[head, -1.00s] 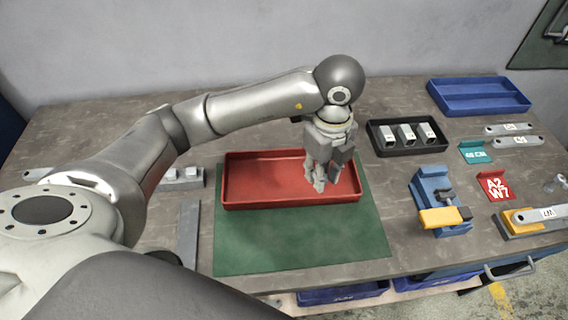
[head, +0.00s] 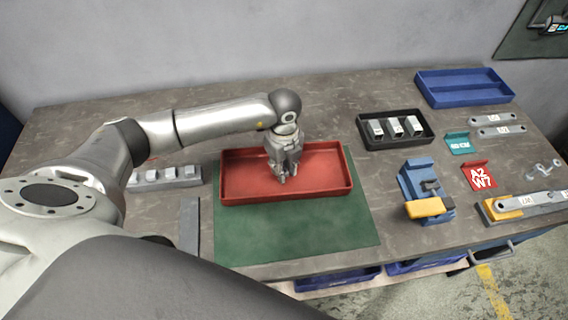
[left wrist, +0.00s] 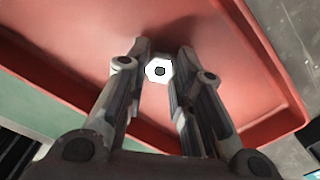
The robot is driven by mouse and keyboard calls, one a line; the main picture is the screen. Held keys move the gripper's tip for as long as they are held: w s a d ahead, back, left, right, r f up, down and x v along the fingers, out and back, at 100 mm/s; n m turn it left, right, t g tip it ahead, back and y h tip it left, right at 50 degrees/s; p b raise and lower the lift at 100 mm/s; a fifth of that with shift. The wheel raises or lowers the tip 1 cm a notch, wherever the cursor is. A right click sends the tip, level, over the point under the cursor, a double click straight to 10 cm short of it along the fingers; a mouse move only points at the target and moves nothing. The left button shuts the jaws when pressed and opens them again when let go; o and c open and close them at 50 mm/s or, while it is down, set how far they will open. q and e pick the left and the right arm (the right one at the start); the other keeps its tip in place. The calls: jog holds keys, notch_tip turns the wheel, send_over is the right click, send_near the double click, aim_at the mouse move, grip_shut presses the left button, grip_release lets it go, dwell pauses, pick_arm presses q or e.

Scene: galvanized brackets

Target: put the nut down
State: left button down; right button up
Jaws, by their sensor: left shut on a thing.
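The nut (left wrist: 159,71) shows in the left wrist view as a pale hexagon with a dark hole, between the fingertips of my left gripper (left wrist: 160,75). My left gripper is shut on it. In the head view my left gripper (head: 283,178) points down inside the red tray (head: 335,192), near its middle. The nut cannot be made out in the head view. In the left wrist view the red tray's floor (left wrist: 215,50) lies behind the nut; I cannot tell whether the nut touches it. My right gripper is not in view.
The red tray stands on a green mat (head: 300,235). A blue and yellow vise (head: 427,195) and a black tray (head: 366,130) of metal blocks stand to the right. A grey rack (head: 165,178) is at the left. A blue tray (head: 465,98) sits at the back right.

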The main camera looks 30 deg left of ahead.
pick_arm(q)
jog(key=shift+d+f, duration=0.1)
jog(key=shift+f, duration=0.05)
jog(key=c, duration=1.3)
grip_release()
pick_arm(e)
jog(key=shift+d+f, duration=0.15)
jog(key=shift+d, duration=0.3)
pick_arm(q)
jog(key=shift+o, duration=0.2)
notch_tip(320, 180, up, 12)
jog(key=b, duration=0.3)
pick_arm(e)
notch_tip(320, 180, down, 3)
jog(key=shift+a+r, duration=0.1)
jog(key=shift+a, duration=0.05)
